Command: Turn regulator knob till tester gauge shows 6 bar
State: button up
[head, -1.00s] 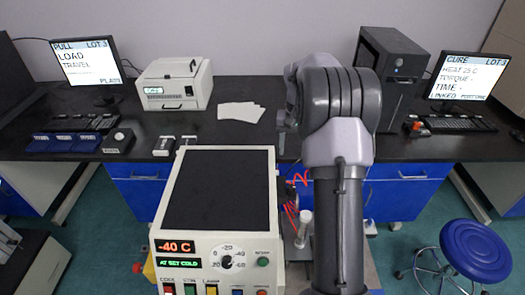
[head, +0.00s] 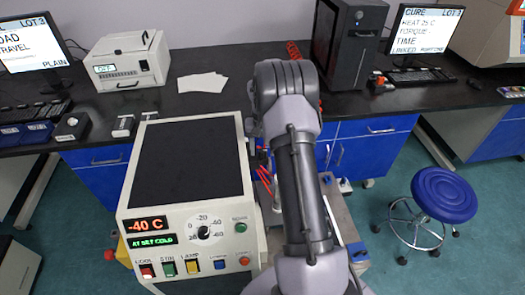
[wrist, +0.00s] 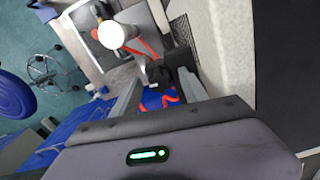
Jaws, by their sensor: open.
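My gripper (wrist: 158,82) shows in the wrist view with two grey fingers spread apart and nothing clearly clamped between them. Beyond and partly between the fingers is a blue part (wrist: 158,98) with red lines across it and a dark piece above it. I cannot tell whether this is the regulator or its knob, nor whether a finger touches it. A white round-topped post (wrist: 113,35) stands farther off, with a red-orange hose beside it. In the head view my arm hides the gripper. No gauge face or pressure reading can be made out.
A cream cold tester (head: 128,190) with a black top reads -40 C, left of my arm. The black bench (head: 225,98) runs behind, with a white box machine (head: 130,60) and a dark computer tower (head: 347,35). A blue stool (head: 443,195) stands on the floor at right.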

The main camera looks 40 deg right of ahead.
jog(key=shift+c, duration=0.4)
grip_shut()
jog(key=m, duration=0.7)
jog(key=shift+m, duration=0.3)
jog(key=m+b, duration=0.1)
jog(key=m, duration=0.3)
jog(key=shift+m+b, duration=0.4)
jog(key=shift+m, duration=1.6)
